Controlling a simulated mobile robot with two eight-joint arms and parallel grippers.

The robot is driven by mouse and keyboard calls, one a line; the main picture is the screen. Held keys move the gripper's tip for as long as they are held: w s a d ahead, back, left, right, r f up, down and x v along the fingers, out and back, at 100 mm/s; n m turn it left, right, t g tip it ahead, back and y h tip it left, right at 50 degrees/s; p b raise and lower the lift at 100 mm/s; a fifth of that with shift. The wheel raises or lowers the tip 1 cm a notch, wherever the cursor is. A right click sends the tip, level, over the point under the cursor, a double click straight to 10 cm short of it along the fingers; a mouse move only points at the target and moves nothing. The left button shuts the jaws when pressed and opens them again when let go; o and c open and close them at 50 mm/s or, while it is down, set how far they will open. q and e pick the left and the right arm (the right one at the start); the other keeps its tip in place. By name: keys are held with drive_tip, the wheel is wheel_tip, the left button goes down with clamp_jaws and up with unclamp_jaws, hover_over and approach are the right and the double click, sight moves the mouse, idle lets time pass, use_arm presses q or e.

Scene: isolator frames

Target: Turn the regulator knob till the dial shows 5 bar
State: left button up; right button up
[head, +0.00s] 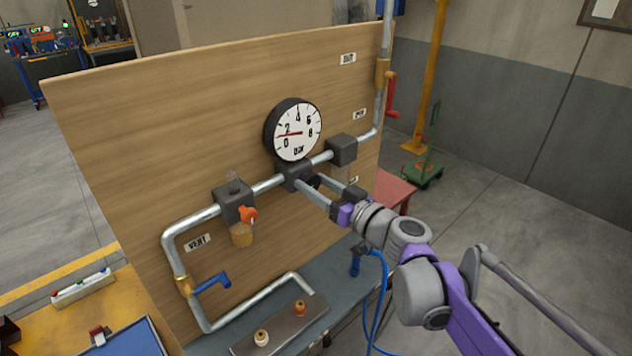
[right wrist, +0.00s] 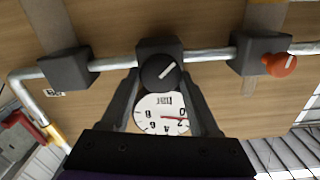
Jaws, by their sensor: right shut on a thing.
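The regulator knob (right wrist: 158,71) is a round black knob with a white line, on the front of a dark block (head: 296,175) under the gauge. The gauge dial (head: 298,132) is white with a black rim; its red needle points between 0 and 2. The dial shows upside down in the right wrist view (right wrist: 160,108). My right gripper (head: 312,183) reaches in from the lower right and is shut on the knob, one finger on each side. In the head view its fingers partly hide the knob. My left gripper is in neither view.
The pipe runs along a wooden panel (head: 160,110). A dark block with an orange knob (head: 248,214) is left of the regulator; another dark block (head: 341,150) is right. A blue-handled valve (head: 212,282) is lower left, a red-handled one (head: 391,95) upper right.

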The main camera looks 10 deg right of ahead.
drive_tip(key=m+p, duration=0.1)
drive_tip(key=m, duration=0.1)
drive_tip(key=shift+w+r+m, duration=0.1)
drive_tip(key=shift+r+m, duration=0.05)
drive_tip(key=shift+m, duration=0.25)
drive_tip(key=shift+d+m, duration=0.1)
drive_tip(key=shift+m, duration=0.7)
drive_tip(key=m, duration=0.3)
drive_tip(key=shift+f+m, duration=0.25)
drive_tip(key=shift+m, duration=0.15)
drive_tip(key=m, duration=0.4)
drive_tip(key=shift+d, duration=0.1)
drive_tip(key=m, duration=0.3)
drive_tip(key=shift+f, duration=0.15)
drive_tip(key=m, duration=0.3)
drive_tip(key=shift+f+m, duration=0.1)
drive_tip(key=shift+m, duration=0.3)
drive_tip(key=m+b, duration=0.1)
drive_tip(key=m, duration=0.3)
drive_tip(key=shift+f, duration=0.1)
use_arm(q)
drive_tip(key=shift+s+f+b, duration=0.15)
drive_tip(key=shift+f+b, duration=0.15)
drive_tip(key=shift+b, duration=0.05)
use_arm(e)
drive_tip(key=shift+m, duration=1.7)
